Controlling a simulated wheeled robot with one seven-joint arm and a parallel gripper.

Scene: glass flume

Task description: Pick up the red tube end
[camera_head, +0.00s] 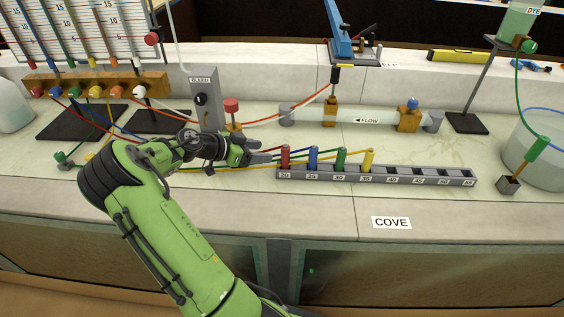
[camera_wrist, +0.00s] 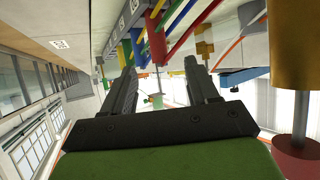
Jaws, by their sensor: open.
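The red tube end (camera_head: 285,157) stands upright at the left end of a grey slotted rack (camera_head: 420,178), in the slot labelled 20. Blue (camera_head: 313,159), green (camera_head: 340,160) and yellow (camera_head: 367,161) tube ends stand to its right in the same rack. My gripper (camera_head: 268,156) is open and empty, just left of the red tube end, with its fingers pointing toward it. In the wrist view the two fingers (camera_wrist: 160,67) are spread apart. A red part, likely the red tube end (camera_wrist: 156,18), shows beyond them near the top edge.
Colored tubes run close behind my gripper to the rack. A grey box with a black knob (camera_head: 200,98) and a red-capped valve (camera_head: 232,110) stand behind it. A clear flow pipe (camera_head: 360,117) lies farther back. The counter front by the COVE label (camera_head: 391,222) is clear.

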